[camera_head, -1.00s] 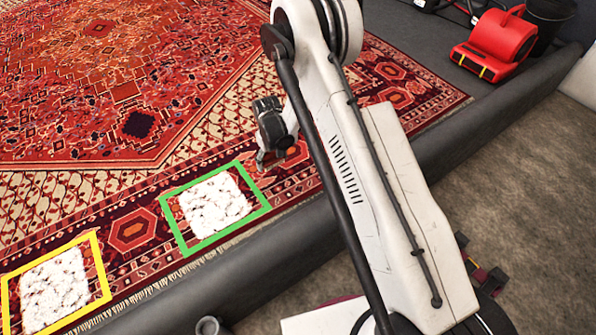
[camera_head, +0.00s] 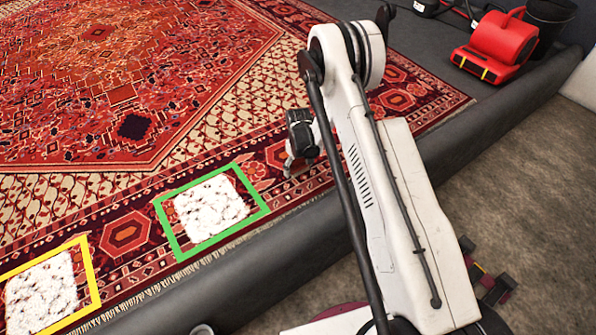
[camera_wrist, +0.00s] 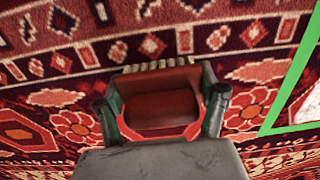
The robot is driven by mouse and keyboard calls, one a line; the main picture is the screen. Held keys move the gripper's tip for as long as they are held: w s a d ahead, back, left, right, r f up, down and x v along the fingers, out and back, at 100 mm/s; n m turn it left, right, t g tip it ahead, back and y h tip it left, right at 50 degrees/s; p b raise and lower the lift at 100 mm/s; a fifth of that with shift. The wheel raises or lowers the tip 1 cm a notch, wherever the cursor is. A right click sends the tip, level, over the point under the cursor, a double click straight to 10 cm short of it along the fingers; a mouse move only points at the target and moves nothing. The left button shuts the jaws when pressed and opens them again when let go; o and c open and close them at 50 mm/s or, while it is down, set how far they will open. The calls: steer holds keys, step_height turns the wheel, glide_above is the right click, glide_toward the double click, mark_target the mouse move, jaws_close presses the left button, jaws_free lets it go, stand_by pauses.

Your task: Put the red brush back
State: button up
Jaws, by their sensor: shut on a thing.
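The red brush (camera_wrist: 160,103) is between my gripper's two fingers in the wrist view, with its pale bristle row along the top edge. My gripper (camera_wrist: 165,108) is shut on it, one finger at each side. In the head view my gripper (camera_head: 293,160) is over the patterned border of the red rug (camera_head: 60,130), right of the green square outline (camera_head: 178,250). The brush cannot be made out there. Its height above the rug is unclear.
The green outline and a yellow outline (camera_head: 92,270) each surround a white foamy patch on the rug. A dark padded curb (camera_head: 270,250) runs along the rug's edge. A red blower (camera_head: 492,50) and a black bucket (camera_head: 548,20) stand at the top right.

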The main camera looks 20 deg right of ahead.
steer(key=shift+f, duration=0.45)
steer(key=shift+f, duration=0.1)
steer(key=o, duration=1.5)
steer(key=shift+o, duration=0.2)
